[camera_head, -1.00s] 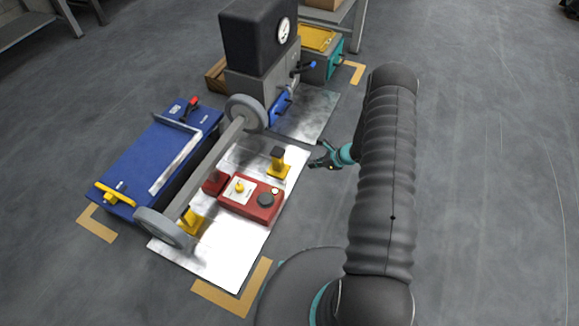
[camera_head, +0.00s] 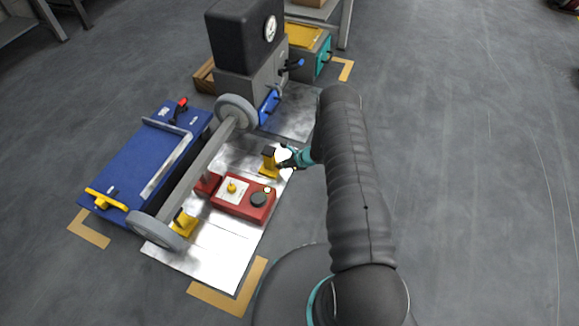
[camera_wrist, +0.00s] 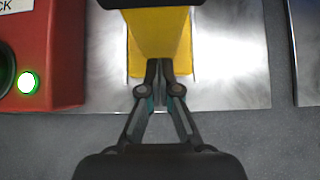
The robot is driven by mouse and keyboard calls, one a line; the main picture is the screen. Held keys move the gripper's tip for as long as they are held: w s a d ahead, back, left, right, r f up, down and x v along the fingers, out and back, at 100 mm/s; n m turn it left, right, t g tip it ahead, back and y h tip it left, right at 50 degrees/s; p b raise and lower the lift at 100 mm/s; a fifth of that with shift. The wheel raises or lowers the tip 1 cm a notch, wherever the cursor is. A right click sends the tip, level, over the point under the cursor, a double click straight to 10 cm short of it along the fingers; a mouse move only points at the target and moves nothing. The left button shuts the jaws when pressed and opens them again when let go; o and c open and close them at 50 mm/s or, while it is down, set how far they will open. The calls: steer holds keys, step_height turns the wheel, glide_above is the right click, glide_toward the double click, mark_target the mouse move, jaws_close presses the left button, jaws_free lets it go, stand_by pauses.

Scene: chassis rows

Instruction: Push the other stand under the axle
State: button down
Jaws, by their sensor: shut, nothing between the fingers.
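A yellow stand with a dark top (camera_head: 269,164) stands upright on the metal plate, to the right of the axle and apart from it. Another yellow stand (camera_head: 185,222) is at the near end, by the front wheel and partly hidden by the axle. The grey axle (camera_head: 202,160) runs between two grey wheels. My gripper (camera_head: 282,160) is shut and empty, at the right side of the first stand. In the wrist view the shut fingertips (camera_wrist: 160,65) overlap the lower edge of the yellow stand (camera_wrist: 160,35); I cannot tell whether they touch it.
A red box with a lit green button (camera_head: 243,198) sits on the metal plate (camera_head: 215,265) just in front of the stand. A blue chassis (camera_head: 150,155) lies left of the axle. A grey machine with a gauge (camera_head: 250,60) stands behind. The floor at right is clear.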

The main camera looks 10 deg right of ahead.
steer(key=shift+w+a, duration=0.2)
steer(key=shift+a, duration=0.05)
steer(key=shift+a, duration=0.1)
